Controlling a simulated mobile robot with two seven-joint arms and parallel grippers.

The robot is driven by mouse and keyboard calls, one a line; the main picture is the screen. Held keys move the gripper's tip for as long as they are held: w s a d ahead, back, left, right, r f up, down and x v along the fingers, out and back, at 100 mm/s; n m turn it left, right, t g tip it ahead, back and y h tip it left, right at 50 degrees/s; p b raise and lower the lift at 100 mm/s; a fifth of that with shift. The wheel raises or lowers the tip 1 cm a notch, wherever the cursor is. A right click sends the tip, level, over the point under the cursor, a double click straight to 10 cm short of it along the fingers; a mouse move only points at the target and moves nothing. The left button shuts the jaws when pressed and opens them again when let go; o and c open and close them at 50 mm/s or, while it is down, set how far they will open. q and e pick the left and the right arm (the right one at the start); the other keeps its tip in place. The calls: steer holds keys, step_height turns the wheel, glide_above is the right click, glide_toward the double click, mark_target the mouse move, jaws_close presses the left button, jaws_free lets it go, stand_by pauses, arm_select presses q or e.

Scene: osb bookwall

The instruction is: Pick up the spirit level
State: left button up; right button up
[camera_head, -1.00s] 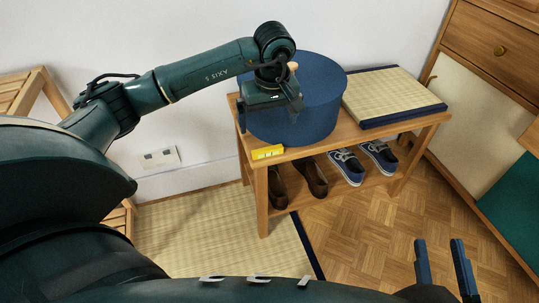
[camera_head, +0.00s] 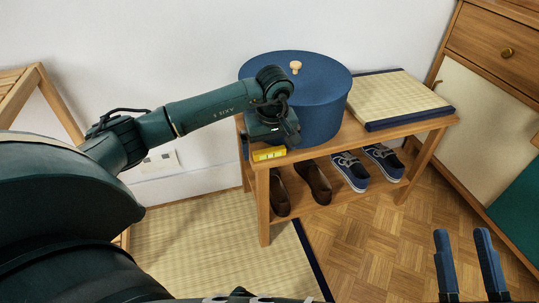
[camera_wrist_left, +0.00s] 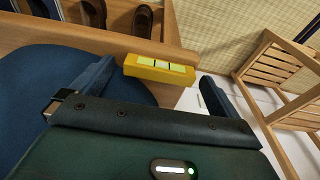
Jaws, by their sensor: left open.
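The yellow spirit level (camera_head: 269,155) lies at the front left edge of the wooden bench top, in front of the blue round box. In the left wrist view the level (camera_wrist_left: 160,69) shows its pale vial window and lies just ahead of the space between the open fingers. My left gripper (camera_head: 271,142) is open and points down, close above and behind the level in the head view. I cannot tell whether it touches it. My right gripper (camera_head: 462,240) is open and empty at the lower right, over the floor.
The blue box (camera_head: 322,100) with a round knob stands right behind my left gripper. A tatami cushion (camera_head: 400,97) lies on the bench (camera_head: 350,137). Several shoes (camera_head: 349,172) stand on the lower shelf. A wooden drawer unit (camera_head: 487,55) is at right.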

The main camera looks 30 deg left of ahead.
arm_select(q)
steer(key=shift+c, duration=0.3)
steer(key=c, duration=1)
steer(key=shift+r, duration=0.2)
